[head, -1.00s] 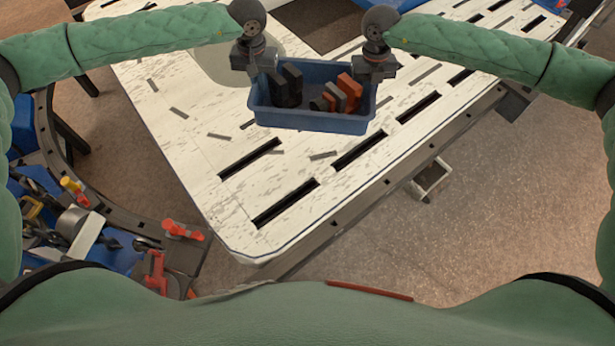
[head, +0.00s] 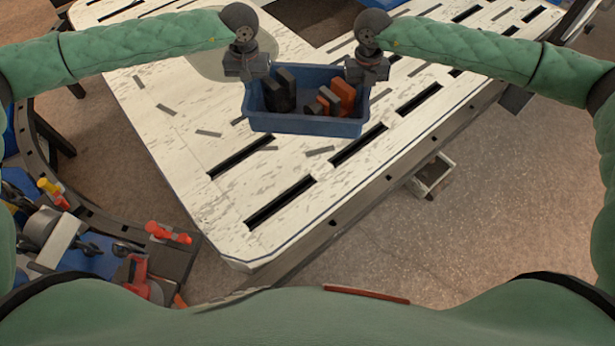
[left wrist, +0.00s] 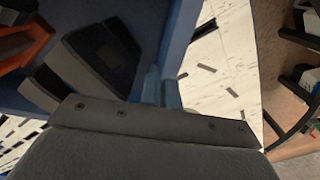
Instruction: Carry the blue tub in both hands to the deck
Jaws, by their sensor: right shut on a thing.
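The blue tub (head: 305,125) is held level over the white slotted top (head: 190,130), which I take as the deck. Whether its underside touches the top I cannot tell. Inside lie dark blocks (head: 280,92) on the left and orange and dark blocks (head: 338,98) on the right. My left gripper (head: 249,76) is at the left wall and appears shut on it. My right gripper (head: 366,78) is shut on the right wall. In the left wrist view, the tub wall (left wrist: 180,40) runs down to my gripper (left wrist: 150,122), which hides the jaw tips.
At lower left, a curved dark rail (head: 60,175) and a blue surface carry tools, with an orange-handled clamp (head: 168,233). A small open box (head: 432,175) is below the right edge. Free slotted surface lies in front of and right of the tub.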

